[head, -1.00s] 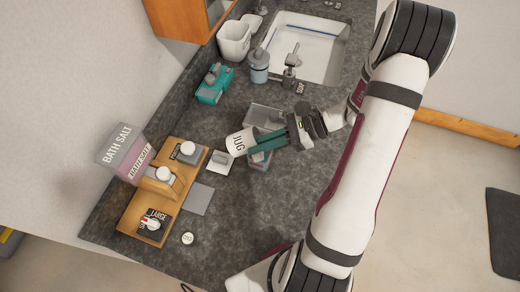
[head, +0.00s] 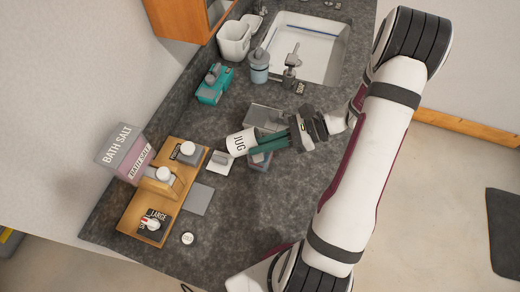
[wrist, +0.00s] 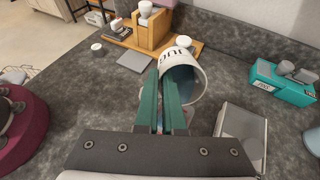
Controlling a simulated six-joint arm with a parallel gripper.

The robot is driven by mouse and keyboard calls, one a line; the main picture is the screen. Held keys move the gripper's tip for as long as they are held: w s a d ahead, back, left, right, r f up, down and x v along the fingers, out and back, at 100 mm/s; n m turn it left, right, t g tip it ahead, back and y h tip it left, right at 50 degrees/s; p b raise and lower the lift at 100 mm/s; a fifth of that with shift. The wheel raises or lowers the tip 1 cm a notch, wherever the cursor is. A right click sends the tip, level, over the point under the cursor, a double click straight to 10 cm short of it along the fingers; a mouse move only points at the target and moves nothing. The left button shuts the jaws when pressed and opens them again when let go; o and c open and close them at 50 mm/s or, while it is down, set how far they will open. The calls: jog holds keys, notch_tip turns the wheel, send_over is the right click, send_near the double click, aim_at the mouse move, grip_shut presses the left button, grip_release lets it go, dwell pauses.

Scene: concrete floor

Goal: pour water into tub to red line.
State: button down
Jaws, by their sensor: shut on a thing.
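A white jug (head: 238,143) marked JUG is held over the counter in the head view. My gripper (head: 256,144) is shut on the jug with its green fingers. In the wrist view the jug (wrist: 196,72) is tilted, and its bluish inside shows. A small tub-like container (head: 261,162) stands below the fingers, mostly hidden by the jug and gripper. I cannot make out a red line or a water level on it, nor whether water is flowing.
A grey flat-topped box (head: 266,116) stands close behind the jug. A teal container (head: 213,84), soap bottle (head: 259,67) and sink (head: 306,50) are farther back. The front counter is mostly clear.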

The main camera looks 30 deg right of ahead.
aim_at(235, 153)
jog(key=shift+f+y, duration=0.2)
jog(key=shift+y, duration=0.1)
dwell(0.4)
jog(key=shift+w+a+r+h, duration=0.1)
jog(key=shift+a+r+h, duration=0.05)
jog(key=shift+r+h, duration=0.5)
jog(key=shift+a+f+g+h, duration=0.2)
jog(key=shift+g+h, duration=0.3)
jog(key=shift+h, duration=0.35)
jog(key=shift+w+a+r+h, duration=0.1)
jog(key=shift+a+r+h, duration=0.05)
jog(key=shift+r+h, duration=0.4)
jog(key=shift+w+a+r+g+h, duration=0.15)
jog(key=shift+a+r+g+h, duration=0.15)
jog(key=shift+a+h, duration=0.25)
jog(key=shift+w+a+r+g+h, duration=0.15)
jog(key=shift+a+r+g+h, duration=0.15)
jog(key=shift+h, duration=0.4)
jog(key=a+f+h, duration=0.1)
jog(key=w+a+f+g+h, duration=0.1)
jog(key=a+h, duration=0.1)
jog(key=shift+w+a+f+g+h, duration=0.15)
jog(key=shift+w+a+g+h, duration=0.15)
jog(key=shift+a+h, duration=0.45)
jog(key=shift+w+a+f+g+h, duration=0.1)
jog(key=shift+w+a+g+h, duration=0.2)
jog(key=shift+a+h, duration=0.45)
jog(key=shift+s+d, duration=0.1)
jog(key=shift+d, duration=0.15)
